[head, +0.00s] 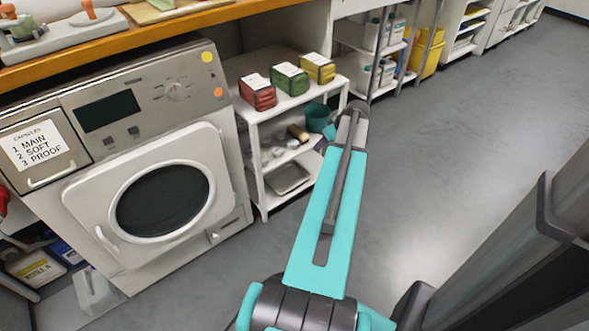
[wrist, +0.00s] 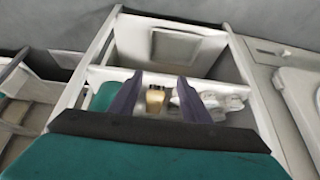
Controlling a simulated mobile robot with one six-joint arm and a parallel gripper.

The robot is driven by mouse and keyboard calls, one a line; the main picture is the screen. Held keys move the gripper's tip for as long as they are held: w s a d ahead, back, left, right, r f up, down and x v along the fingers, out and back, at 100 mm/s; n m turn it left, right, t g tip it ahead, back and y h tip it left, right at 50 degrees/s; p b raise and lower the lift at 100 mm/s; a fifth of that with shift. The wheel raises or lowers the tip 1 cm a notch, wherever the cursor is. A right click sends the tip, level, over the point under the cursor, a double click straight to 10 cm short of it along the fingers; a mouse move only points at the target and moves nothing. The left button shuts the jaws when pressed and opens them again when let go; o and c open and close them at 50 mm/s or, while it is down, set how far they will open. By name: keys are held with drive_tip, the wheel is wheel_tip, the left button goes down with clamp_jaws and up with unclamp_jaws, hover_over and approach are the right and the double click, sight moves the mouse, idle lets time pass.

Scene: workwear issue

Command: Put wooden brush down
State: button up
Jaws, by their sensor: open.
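The wooden brush (wrist: 155,98) shows tan with a darker end in the wrist view, between the two dark fingers of my gripper (wrist: 158,84). The fingers are open, with a gap on each side of it. In the head view a tan and brown piece that looks like the brush (head: 298,132) is at the middle level of the white shelf unit (head: 262,190). My arm hides most of my gripper in the head view. I cannot tell exactly what the brush rests on.
A teal bucket (head: 318,116) stands right of the brush. Pale small items (head: 272,150) lie left of it. Red (head: 257,91), green (head: 289,79) and yellow (head: 318,67) packs sit on the top shelf. A washing machine (head: 150,180) stands left; open floor (head: 450,130) lies right.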

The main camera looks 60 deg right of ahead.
drive_tip(key=shift+a+f, duration=0.1)
